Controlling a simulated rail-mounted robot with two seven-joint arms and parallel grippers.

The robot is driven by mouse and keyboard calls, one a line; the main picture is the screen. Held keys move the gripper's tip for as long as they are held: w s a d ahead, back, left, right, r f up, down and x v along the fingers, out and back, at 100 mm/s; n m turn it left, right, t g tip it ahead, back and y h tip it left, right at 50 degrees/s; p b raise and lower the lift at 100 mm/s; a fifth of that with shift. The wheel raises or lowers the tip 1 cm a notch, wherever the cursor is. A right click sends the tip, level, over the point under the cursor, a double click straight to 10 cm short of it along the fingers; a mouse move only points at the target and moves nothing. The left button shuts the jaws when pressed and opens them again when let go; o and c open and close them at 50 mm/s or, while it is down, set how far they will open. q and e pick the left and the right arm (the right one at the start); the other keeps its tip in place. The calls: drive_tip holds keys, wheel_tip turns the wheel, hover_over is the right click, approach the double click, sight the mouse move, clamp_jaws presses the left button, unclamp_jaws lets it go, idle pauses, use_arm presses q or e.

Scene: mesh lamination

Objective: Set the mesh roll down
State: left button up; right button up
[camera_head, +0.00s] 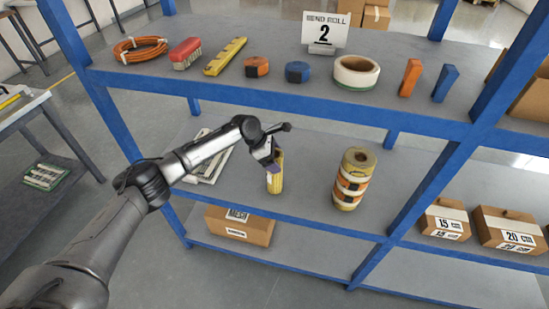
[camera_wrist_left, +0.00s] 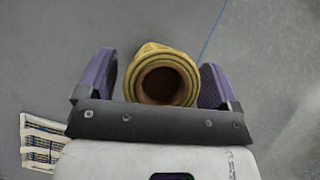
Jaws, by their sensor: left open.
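The mesh roll (camera_head: 276,180) is a slim yellow roll standing upright on the middle shelf (camera_head: 310,193). My left gripper (camera_head: 271,164) is at its upper part, with the jaws open. In the left wrist view the roll (camera_wrist_left: 159,72) shows its hollow brown core end-on, between the two purple fingers. Gaps show between the roll and both fingers there. Part of the roll is hidden behind the gripper in the head view. My right gripper is not in view.
A thicker banded roll (camera_head: 354,180) stands to the right on the same shelf. Flat white pieces (camera_head: 207,158) lie to the left. The blue-edged upper shelf (camera_head: 200,83) holds tapes, a brush and a sign (camera_head: 325,32). Bare shelf lies between the two rolls.

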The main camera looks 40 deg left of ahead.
use_arm(q)
drive_tip(key=p+v, duration=0.3)
drive_tip(key=v, duration=0.9)
drive_tip(key=shift+r, duration=0.15)
idle(0.4)
idle(1.0)
